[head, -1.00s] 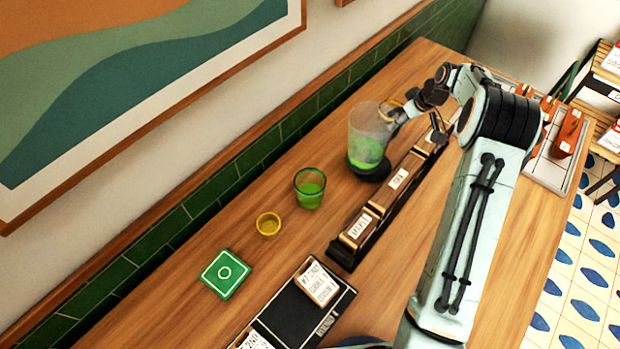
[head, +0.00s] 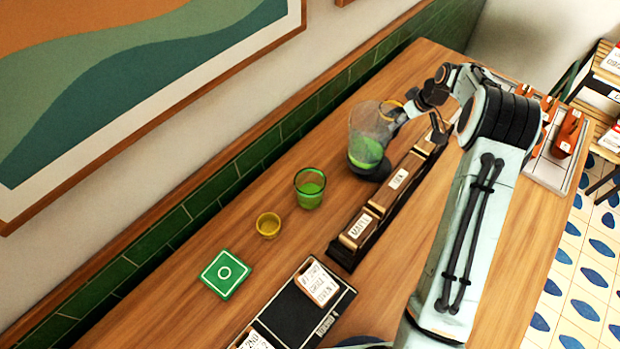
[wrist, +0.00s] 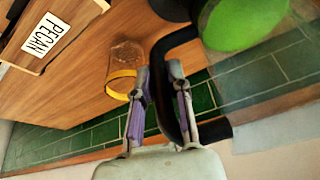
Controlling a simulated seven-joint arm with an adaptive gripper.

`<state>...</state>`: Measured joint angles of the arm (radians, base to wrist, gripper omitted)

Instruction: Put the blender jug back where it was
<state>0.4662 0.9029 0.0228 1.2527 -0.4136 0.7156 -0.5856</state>
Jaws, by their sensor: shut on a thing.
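The blender jug (head: 366,128) is clear with bright green contents low inside and a dark base. It stands near the tiled wall, beside a row of labelled boxes, and looks close to upright. I cannot tell whether its base touches the counter. My gripper (head: 398,112) is at the jug's upper right side, with its fingertips partly hidden. In the wrist view my gripper (wrist: 160,82) is shut on the jug's black handle (wrist: 185,95), and the green contents (wrist: 243,22) show at top right.
A clear vessel with a yellow rim (wrist: 122,82) is close to my fingers. Labelled boxes (head: 383,197) run along the jug's right. A green-filled glass (head: 310,188), yellow bowl (head: 268,225) and green coaster (head: 226,273) stand nearer. A black card tray (head: 290,315) is in front.

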